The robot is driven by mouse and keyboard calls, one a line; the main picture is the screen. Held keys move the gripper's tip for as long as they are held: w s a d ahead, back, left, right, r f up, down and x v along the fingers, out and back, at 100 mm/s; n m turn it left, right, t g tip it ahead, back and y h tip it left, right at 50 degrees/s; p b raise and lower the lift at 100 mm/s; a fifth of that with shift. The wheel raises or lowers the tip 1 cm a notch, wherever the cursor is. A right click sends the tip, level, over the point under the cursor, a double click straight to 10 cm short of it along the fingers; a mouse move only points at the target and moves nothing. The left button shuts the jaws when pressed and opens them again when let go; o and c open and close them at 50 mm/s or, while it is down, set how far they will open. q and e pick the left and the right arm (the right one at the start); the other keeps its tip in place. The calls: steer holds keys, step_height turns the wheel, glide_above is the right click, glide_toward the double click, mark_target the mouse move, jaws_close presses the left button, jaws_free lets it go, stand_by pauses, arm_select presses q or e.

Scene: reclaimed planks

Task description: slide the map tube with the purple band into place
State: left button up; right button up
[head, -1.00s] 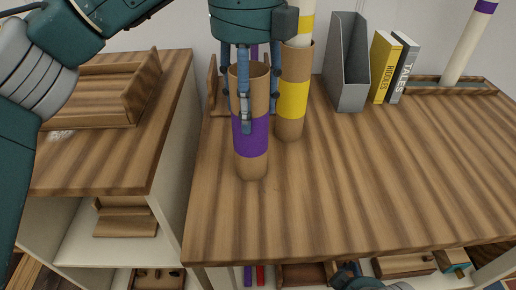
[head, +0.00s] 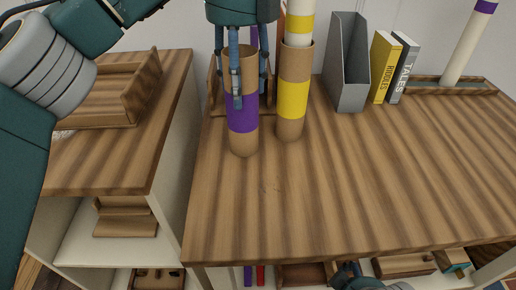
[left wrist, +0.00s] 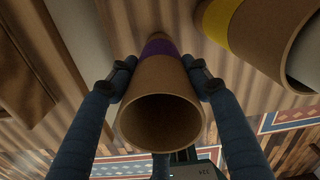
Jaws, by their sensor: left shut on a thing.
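The brown map tube with the purple band (head: 243,115) stands upright on the plank table, near its back left. My left gripper (head: 248,92) comes from above and is shut on this tube, with fingers on its sides. In the left wrist view the tube's open mouth (left wrist: 160,120) is empty and sits between the fingers of the left gripper (left wrist: 160,80). The brown tube with the yellow band (head: 293,98) stands close on its right, with a white tube (head: 300,22) in it. My right gripper (head: 350,277) shows only partly at the bottom edge; its jaws are unclear.
A wooden piece (head: 213,88) stands behind the held tube, partly hidden. A grey file holder (head: 346,70), books (head: 383,68) and a tray (head: 425,90) with a white, purple-banded tube (head: 466,45) are at the back. The table's front and middle are clear.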

arm_select(q)
steer(key=shift+w+a, duration=0.25)
steer(key=shift+w, duration=0.95)
steer(key=shift+w+a, duration=0.25)
steer(key=shift+w, duration=0.9)
steer(key=o, duration=1.5)
steer(key=shift+c, duration=0.2)
